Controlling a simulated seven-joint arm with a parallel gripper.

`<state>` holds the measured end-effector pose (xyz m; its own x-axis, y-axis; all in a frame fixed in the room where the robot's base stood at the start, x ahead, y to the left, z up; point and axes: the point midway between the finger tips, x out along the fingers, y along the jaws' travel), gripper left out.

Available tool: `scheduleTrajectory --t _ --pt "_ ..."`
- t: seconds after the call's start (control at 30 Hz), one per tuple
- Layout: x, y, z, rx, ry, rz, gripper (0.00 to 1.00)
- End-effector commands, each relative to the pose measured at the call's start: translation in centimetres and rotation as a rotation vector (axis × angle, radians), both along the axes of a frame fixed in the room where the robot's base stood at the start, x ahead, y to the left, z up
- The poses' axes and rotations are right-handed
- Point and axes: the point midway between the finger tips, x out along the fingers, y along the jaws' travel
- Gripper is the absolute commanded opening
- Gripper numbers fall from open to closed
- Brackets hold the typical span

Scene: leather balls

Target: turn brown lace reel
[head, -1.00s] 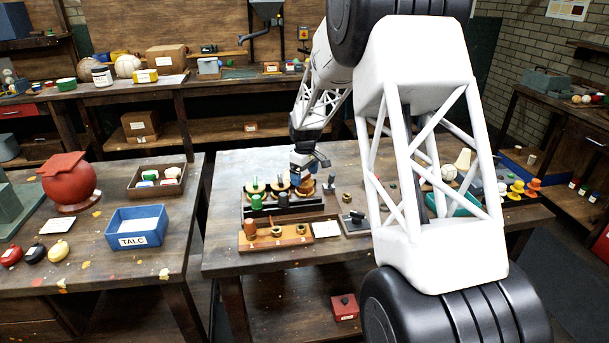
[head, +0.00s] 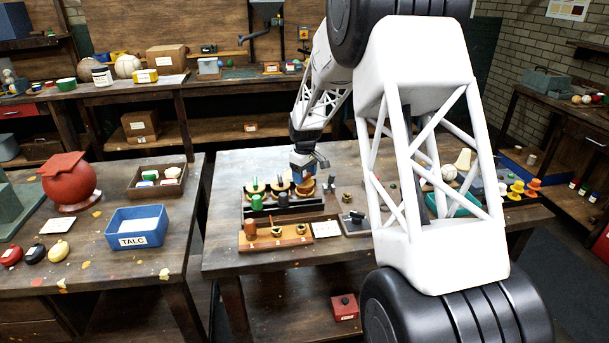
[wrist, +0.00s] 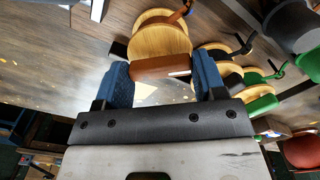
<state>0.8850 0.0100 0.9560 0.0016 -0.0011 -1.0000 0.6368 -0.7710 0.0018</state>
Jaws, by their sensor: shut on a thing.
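The brown lace reel (wrist: 160,43) shows at the top of the wrist view as a pale wooden disc with a brown cylinder at its near edge. In the head view the reel (head: 306,190) is at the right end of a dark rack on the middle table, partly hidden by my gripper. My gripper (wrist: 164,80) has blue fingers, one on each side of the brown cylinder, and is shut on the reel there. In the head view my gripper (head: 304,172) is just above the reel. The exact finger contact is hard to see.
A green reel (wrist: 258,90) and a dark reel (wrist: 220,58) stand close beside the brown one. A wooden block with small parts (head: 275,237) lies in front of the rack. A blue TALC box (head: 136,228) is on the left table.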

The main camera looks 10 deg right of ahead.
Motion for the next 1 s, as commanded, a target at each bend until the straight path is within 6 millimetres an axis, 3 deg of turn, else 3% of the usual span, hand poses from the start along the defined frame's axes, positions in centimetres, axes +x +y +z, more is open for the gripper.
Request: scheduleTrajectory --t 0.37,1.0 --pt "-0.04 -0.02 0.01 0.001 0.002 -0.228 0.40" --pt "-0.09 -0.02 -0.04 0.002 0.002 -0.813 0.40"
